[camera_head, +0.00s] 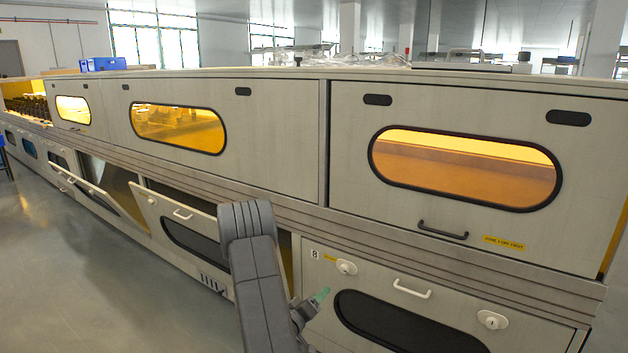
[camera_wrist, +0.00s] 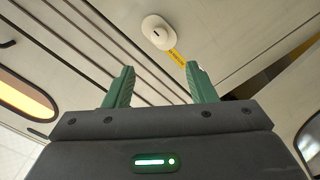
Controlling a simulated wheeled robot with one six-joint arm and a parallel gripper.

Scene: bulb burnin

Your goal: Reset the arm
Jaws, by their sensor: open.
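My gripper (camera_wrist: 160,88) has two green fingers standing apart with nothing between them in the wrist view. In the head view, my dark grey arm rises in the lower middle, and a green fingertip of my gripper (camera_head: 320,295) shows beside it, in front of the lower cabinet door. The other finger is hidden or too small to tell there. Beyond the fingers in the wrist view are a white round latch (camera_wrist: 157,32) with a slot and a yellow label (camera_wrist: 175,57). The gripper appears apart from the cabinet.
A long grey cabinet row fills the head view. The upper right door (camera_head: 470,240) with an orange window is shut. The lower right door (camera_head: 330,320) has a white handle and round latches. A lower door (camera_head: 180,225) left of my arm tilts outward. Grey floor (camera_head: 60,290) at left is clear.

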